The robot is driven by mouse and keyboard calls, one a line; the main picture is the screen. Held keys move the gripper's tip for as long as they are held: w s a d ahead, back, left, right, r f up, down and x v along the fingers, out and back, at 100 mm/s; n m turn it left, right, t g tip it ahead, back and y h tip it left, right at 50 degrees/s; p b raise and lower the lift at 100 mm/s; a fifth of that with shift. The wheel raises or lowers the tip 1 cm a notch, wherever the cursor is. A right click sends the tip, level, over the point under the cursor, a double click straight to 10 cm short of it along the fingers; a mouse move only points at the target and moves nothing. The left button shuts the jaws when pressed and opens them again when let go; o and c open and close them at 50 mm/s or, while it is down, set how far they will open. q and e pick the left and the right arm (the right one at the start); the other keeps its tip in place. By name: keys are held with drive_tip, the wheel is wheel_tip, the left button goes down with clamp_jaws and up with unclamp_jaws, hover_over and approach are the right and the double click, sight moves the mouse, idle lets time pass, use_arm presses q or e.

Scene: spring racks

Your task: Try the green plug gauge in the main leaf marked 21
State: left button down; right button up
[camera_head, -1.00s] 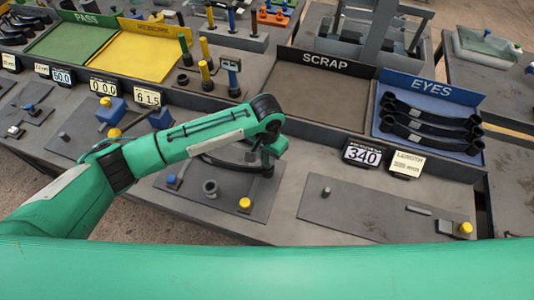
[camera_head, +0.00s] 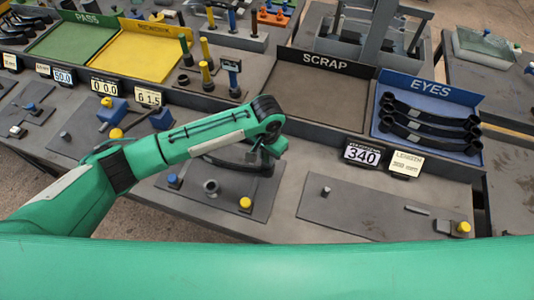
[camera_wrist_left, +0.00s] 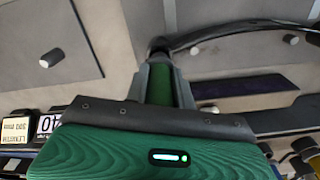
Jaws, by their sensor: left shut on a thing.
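My left gripper (camera_head: 270,146) is above the middle work plate in the head view. In the left wrist view its fingers (camera_wrist_left: 165,85) are shut on a green cylinder, the green plug gauge (camera_wrist_left: 160,66). The gauge's far end meets the dark eye end of a curved leaf (camera_wrist_left: 230,36); I cannot tell whether it is inside the eye. In the head view the leaf (camera_head: 232,162) lies partly hidden behind my arm. No mark 21 is readable on it. My right gripper is not in view.
Dark leaves lie in the blue EYES tray (camera_head: 478,158) at the right. The SCRAP tray (camera_head: 284,98) is bare. A counter reading 340 (camera_head: 362,154) stands in front. Other gauges, including a green one (camera_head: 184,46), stand behind. The plate at the right front (camera_head: 370,210) has free room.

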sight(267, 161)
use_arm(q)
drive_tip(key=shift+f+b, duration=0.3)
drive_tip(key=shift+f, duration=1.45)
idle(1.3)
drive_tip(key=shift+r, duration=0.1)
idle(0.5)
drive_tip(key=shift+r+p, duration=3.05)
drive_tip(key=shift+p, duration=0.55)
drive_tip(key=shift+r, duration=2)
